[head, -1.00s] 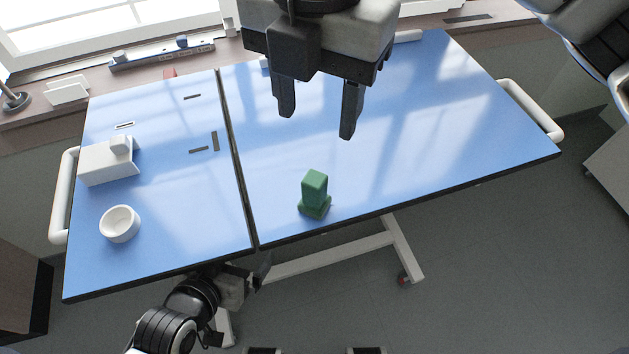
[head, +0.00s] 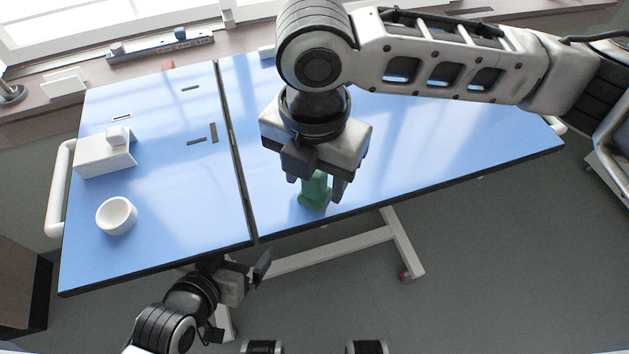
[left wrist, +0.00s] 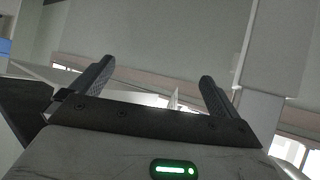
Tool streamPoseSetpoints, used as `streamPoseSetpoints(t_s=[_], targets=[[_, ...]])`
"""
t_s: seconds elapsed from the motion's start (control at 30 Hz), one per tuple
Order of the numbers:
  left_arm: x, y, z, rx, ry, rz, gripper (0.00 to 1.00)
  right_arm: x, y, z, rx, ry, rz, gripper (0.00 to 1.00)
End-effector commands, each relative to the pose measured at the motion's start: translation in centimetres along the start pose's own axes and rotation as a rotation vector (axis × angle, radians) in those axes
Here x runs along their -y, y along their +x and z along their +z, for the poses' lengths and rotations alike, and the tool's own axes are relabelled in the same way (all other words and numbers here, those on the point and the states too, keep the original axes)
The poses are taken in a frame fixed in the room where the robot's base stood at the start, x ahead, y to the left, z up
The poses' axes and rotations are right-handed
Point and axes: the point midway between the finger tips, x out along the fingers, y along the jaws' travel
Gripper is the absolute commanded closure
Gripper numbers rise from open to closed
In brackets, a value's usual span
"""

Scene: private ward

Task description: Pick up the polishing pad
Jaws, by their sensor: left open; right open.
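The polishing pad seems to be the green block on a wider green base (head: 314,194), upright on the blue table near its front edge. My right gripper (head: 318,188) is open above it in the head view, with its fingers beside the pad's upper part. The gripper hides part of the pad's top, and I cannot tell whether a finger touches it. My left gripper (left wrist: 150,88) is open and empty in the left wrist view. In the head view it is low, off the table's front edge, and partly hidden by its own arm.
The blue table (head: 430,150) has a dark seam left of the pad. A white bowl (head: 116,215) and a white box-like holder (head: 104,153) stand on its left part. White rails (head: 60,190) flank the table. The surface right of the pad is clear.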

Motion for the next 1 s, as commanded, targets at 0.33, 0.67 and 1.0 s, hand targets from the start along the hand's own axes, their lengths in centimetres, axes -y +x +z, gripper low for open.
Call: streamPoseSetpoints(t_s=[0.33, 0.67, 1.0], targets=[[-0.1, 0.0, -0.1, -0.003, -0.004, 0.0, 0.0, 0.0, 0.2, 0.0, 0.001, 0.0, 0.0, 0.8], [0.0, 0.0, -0.2, -0.004, -0.004, 0.0, 0.0, 0.0, 0.1, 0.0, 0.001, 0.0, 0.001, 1.0], [0.0, 0.0, -0.3, -0.005, -0.003, -0.001, 0.0, -0.1, -2.6, 0.0, 0.002, -0.002, 0.004, 1.0]])
